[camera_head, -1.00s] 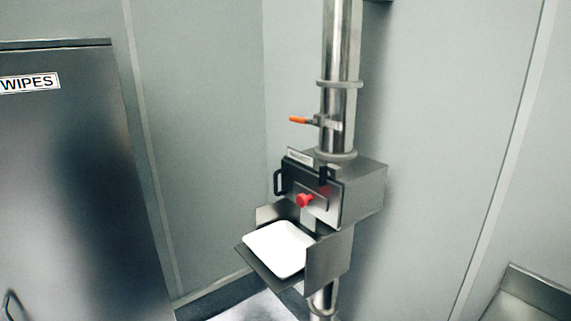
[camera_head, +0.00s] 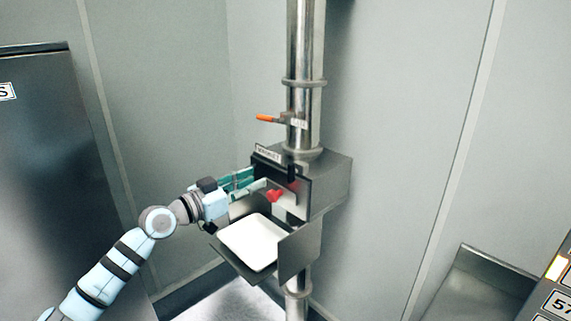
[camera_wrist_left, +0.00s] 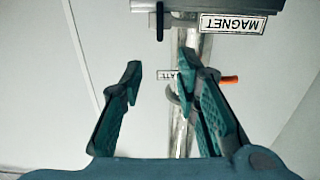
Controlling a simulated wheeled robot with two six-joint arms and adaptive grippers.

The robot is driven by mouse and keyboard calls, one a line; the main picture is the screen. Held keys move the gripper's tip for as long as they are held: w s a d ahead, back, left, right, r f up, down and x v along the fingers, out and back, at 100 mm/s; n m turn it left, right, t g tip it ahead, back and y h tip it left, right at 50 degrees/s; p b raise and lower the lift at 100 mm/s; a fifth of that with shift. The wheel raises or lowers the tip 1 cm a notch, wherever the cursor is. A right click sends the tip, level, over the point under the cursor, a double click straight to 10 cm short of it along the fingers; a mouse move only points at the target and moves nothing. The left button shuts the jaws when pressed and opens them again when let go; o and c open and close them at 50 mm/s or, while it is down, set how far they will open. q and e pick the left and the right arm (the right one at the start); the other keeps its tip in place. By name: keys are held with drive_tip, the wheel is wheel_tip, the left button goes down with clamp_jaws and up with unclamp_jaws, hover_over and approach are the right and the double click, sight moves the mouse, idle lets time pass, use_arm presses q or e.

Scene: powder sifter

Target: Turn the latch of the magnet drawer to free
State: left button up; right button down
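The magnet drawer (camera_head: 296,195) is a dark metal front on a steel box on the vertical pipe. A red knob (camera_head: 274,195) sits low on its front, and a small black piece (camera_head: 292,172) sits at its top edge. My left gripper (camera_head: 260,178) is in front of the drawer, close above and left of the red knob, and hides part of the front. In the left wrist view my gripper (camera_wrist_left: 160,66) is open, with nothing between its fingers. The MAGNET label (camera_wrist_left: 232,24) shows upside down there; the red knob is not visible. My right gripper is not in view.
A white tray (camera_head: 250,242) sits in the metal holder below the drawer. An orange-handled lever (camera_head: 266,118) is on the pipe (camera_head: 304,60) above. A dark cabinet (camera_head: 40,180) stands at left, and a metal ledge (camera_head: 480,280) is at lower right.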

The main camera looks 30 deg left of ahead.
sight(288, 166)
use_arm(q)
drive_tip(key=p+x, duration=0.1)
drive_tip(key=x, duration=1.1)
drive_tip(key=shift+d, duration=0.15)
drive_tip(key=shift+f, duration=0.1)
clamp_jaws()
